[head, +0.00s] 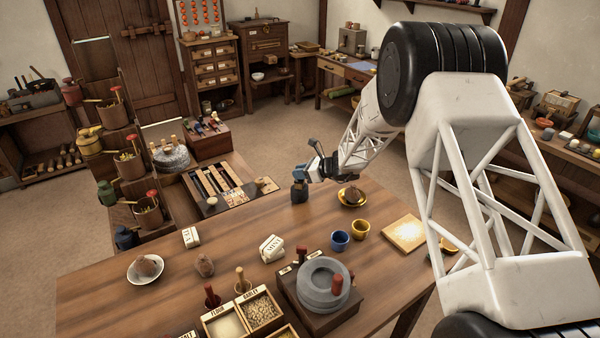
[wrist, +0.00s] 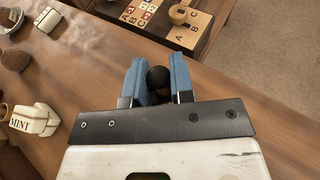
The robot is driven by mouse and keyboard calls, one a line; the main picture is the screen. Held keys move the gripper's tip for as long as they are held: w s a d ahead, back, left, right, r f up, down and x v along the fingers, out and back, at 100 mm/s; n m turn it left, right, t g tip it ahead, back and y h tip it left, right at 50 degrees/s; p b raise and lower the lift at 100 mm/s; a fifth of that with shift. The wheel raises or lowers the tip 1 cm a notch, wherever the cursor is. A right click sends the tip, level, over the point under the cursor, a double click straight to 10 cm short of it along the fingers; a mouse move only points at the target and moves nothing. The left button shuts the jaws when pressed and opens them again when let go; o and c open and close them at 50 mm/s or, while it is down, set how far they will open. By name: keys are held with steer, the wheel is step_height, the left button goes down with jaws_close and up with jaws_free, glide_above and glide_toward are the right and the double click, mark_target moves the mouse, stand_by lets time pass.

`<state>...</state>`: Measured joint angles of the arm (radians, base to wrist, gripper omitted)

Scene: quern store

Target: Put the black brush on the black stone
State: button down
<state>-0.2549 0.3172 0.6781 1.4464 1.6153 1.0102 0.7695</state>
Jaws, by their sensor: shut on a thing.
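My gripper (head: 299,182) is over the far part of the wooden table. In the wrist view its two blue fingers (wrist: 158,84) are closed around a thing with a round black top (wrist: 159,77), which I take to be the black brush. In the head view the dark body of the brush (head: 299,193) shows upright under the fingers, at or just above the tabletop; I cannot tell whether it touches. Its lower part is hidden in the wrist view. I cannot make out a black stone for certain in either view.
A lettered game board (head: 215,187) lies left of my gripper. A yellow dish (head: 352,199) with a brown lump, a blue cup (head: 340,240) and a yellow cup (head: 360,229) stand right. A grey quern (head: 323,283) and a MINT box (head: 271,247) are nearer. Bare tabletop surrounds my gripper.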

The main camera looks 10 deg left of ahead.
steer(key=shift+f, duration=0.1)
steer(key=c, duration=1)
jaws_free()
steer(key=v, duration=1.2)
